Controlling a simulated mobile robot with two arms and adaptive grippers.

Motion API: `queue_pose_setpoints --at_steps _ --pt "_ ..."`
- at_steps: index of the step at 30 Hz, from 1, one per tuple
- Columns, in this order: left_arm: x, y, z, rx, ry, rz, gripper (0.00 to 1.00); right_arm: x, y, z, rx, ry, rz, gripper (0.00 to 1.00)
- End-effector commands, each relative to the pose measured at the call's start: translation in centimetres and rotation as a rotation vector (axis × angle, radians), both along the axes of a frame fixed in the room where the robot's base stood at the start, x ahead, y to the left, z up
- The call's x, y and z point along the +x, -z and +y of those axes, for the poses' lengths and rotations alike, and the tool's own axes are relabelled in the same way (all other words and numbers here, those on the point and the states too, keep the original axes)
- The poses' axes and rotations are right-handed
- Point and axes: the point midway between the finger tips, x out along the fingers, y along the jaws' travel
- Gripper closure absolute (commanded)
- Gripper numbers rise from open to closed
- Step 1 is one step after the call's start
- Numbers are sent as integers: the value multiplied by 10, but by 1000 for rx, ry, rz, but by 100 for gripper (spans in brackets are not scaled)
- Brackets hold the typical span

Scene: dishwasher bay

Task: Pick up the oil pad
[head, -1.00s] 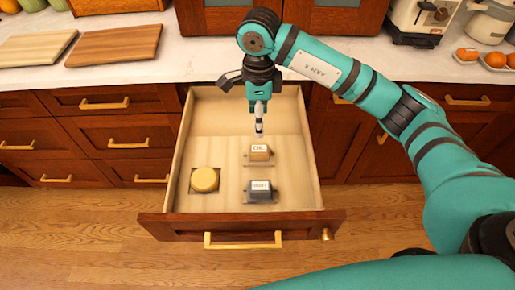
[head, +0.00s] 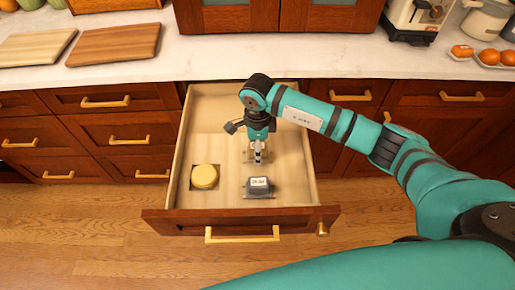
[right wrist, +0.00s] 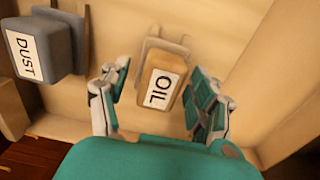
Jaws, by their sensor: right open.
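The oil pad, a tan block with a white label reading OIL, shows in the right wrist view (right wrist: 171,66), on a pale bracket on the drawer floor. My right gripper (right wrist: 158,78) is open, its fingers apart on either side of the oil pad, with gaps visible on both sides. In the head view my right gripper (head: 258,158) reaches down into the open drawer (head: 210,140) and hides most of the oil pad. My left gripper is not in view.
A grey block labelled DUST (head: 260,188) sits nearer the drawer front; it also shows in the right wrist view (right wrist: 48,38). A round yellow piece (head: 204,177) lies to the left. Drawer walls surround them. Cutting boards (head: 115,44) lie on the counter.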

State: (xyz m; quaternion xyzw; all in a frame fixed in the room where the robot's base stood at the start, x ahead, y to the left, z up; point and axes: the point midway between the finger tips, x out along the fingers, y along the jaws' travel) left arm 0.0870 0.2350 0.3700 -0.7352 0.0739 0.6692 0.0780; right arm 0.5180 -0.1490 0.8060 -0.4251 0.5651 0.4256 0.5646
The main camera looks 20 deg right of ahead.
Motion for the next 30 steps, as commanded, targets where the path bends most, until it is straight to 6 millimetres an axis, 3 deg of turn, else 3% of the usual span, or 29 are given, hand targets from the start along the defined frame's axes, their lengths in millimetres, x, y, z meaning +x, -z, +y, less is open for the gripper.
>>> queue_pose_setpoints --at_steps 7,20,30 --pt "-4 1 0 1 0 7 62 0 2 0 0 0 -1 38" --pt "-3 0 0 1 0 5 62 0 2 0 -1 0 0 94" --pt "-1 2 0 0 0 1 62 1 -7 0 0 0 -2 95"
